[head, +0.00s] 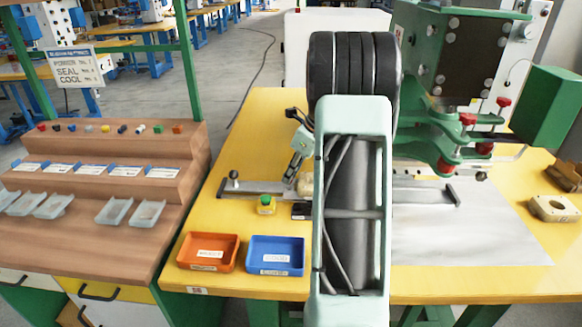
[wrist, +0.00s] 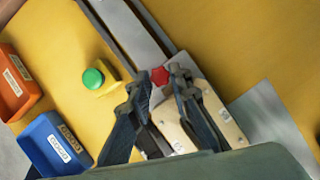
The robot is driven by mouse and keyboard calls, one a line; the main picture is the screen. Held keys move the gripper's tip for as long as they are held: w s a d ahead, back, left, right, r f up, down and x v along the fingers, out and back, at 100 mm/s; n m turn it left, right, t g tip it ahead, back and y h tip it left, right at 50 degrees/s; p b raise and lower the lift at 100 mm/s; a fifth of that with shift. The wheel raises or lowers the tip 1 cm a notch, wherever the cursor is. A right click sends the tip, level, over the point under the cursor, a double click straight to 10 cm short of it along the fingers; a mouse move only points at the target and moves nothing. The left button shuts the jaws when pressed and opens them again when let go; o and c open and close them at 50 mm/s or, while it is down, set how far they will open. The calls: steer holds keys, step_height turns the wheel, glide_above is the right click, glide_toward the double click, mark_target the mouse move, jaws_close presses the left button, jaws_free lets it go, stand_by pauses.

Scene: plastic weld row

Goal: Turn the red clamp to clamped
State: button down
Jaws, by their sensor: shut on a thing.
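The red clamp (wrist: 160,76) shows in the wrist view as a small red hexagonal head beside a metal rail. My gripper (wrist: 161,79) has its two dark fingers on either side of it and is shut on it. I cannot read from this angle whether the clamp is turned to clamped. In the head view my arm hides most of the gripper and the red clamp.
A tan block (wrist: 205,128) lies under the right finger. An orange tray (head: 208,251) and a blue tray (head: 276,255) are at the front left. A green press (head: 470,60) stands at the right.

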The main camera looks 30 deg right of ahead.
steer(key=n+p, duration=0.1)
steer(key=p, duration=0.1)
steer(key=n+y+p, duration=0.1)
steer(key=n+p, duration=0.1)
steer(key=n+g+p, duration=0.1)
steer(key=p, duration=0.1)
steer(key=shift+w+d+r+n, duration=0.15)
steer(key=shift+r+n, duration=0.15)
steer(key=shift+r, duration=0.05)
steer(key=n+p, duration=0.2)
steer(key=n+g+y+p, duration=0.1)
steer(key=n+p, duration=0.1)
steer(key=shift+w+d+f+n+g, duration=0.1)
steer(key=shift+w+f+n+g, duration=0.1)
steer(key=shift+n+g, duration=0.1)
steer(key=n+g+p, duration=0.1)
steer(key=n, duration=0.1)
steer(key=n+g+p, duration=0.1)
steer(key=n+p, duration=0.1)
steer(key=shift+w+f+n, duration=0.1)
steer(key=shift+w+n, duration=0.05)
steer(key=shift+n, duration=0.55)
steer(key=c, duration=2)
jaws_free()
steer(key=shift+c, duration=0.2)
